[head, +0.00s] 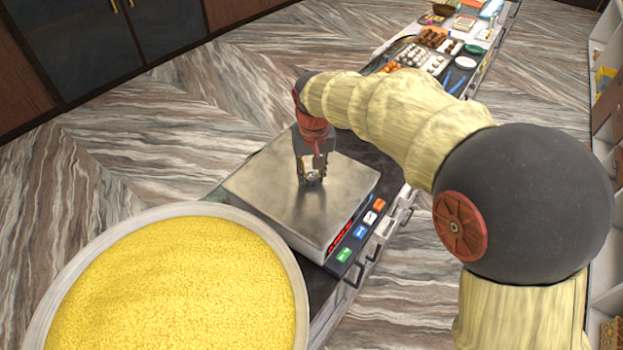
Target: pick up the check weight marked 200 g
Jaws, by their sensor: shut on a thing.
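My gripper (312,177) points down over the steel pan of the weighing scale (335,205). It is shut on a small, shiny metal piece (313,176), which looks like a check weight. The fingers hide much of this piece, and any marking on it is too small to read. I cannot tell whether it touches the pan or is held just above it. The scale has a red lit display and several coloured buttons on its front edge.
A large round pan of yellow grains (180,290) stands close by at the lower left. The counter (395,180) runs to the upper right, with trays of sweets (425,57) and a blue-handled tool farther along. Drawer handles stick out along the counter's side.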

